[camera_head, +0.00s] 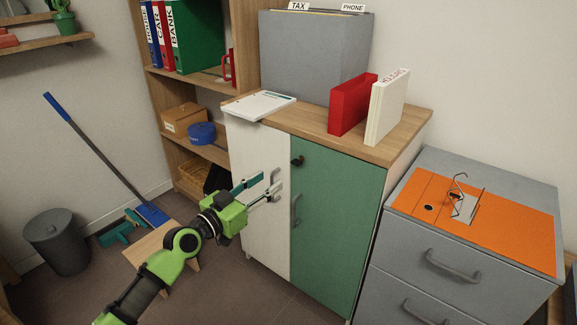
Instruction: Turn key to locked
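A small dark key or lock knob (297,161) sits near the top left of the green cabinet door (325,215). Its turned position is too small to tell. My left gripper (268,186) comes in from the lower left in front of the white cabinet door (258,150). Its two fingers are apart and nothing shows held between them. The fingertips are close to the white door's grey handle (275,176), below and left of the key; I cannot tell whether they touch it. My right gripper is out of view.
The green door has a grey handle (297,209). The cabinet top (300,125) holds a red book (352,104), a white book (388,106) and a file box (315,55). A grey drawer unit (465,255) stands right. A low wooden stool (155,243) is behind my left arm.

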